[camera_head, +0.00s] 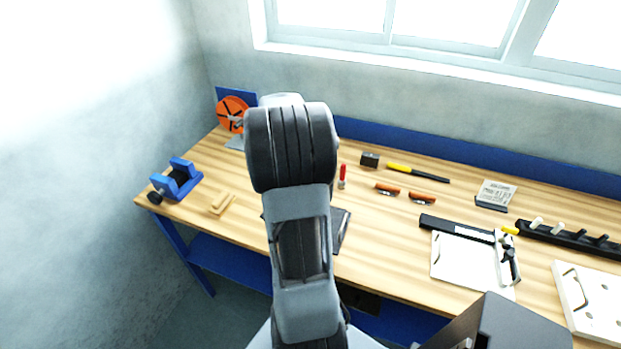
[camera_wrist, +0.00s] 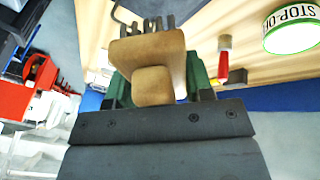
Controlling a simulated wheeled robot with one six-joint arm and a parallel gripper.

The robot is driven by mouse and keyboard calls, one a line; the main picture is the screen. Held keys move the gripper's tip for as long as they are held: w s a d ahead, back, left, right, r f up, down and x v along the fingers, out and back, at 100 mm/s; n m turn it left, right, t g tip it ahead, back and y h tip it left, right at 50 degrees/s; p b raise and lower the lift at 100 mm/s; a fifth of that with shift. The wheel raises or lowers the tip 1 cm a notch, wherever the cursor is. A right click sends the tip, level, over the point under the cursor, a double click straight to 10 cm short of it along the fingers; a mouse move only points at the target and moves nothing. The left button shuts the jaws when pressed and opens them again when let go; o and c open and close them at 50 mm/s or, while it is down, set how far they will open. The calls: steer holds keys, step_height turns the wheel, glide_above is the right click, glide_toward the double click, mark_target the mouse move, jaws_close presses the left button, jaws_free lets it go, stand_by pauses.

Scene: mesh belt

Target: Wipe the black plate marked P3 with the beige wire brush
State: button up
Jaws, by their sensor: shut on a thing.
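My gripper (camera_wrist: 158,84) is shut on the beige wire brush (camera_wrist: 150,55); its green fingers sit on both sides of the beige block. Dark wire bristles (camera_wrist: 152,24) show at the brush's far end, over the wooden bench top. In the head view my arm hides the gripper and the brush. A dark plate (camera_head: 341,226) lies on the bench, partly hidden behind my arm. No P3 mark can be read on it. Whether the bristles touch anything cannot be told.
A red-handled tool (camera_head: 343,174) lies on the bench beyond the arm. A blue vise (camera_head: 178,181) and an orange reel (camera_head: 233,112) are at the left. Two orange-handled tools (camera_head: 422,198), a black block (camera_head: 370,159) and a clipboard (camera_head: 462,259) are to the right.

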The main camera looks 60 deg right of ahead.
stand_by(0.3)
steer(key=shift+p+v, duration=0.85)
steer(key=shift+v, duration=0.65)
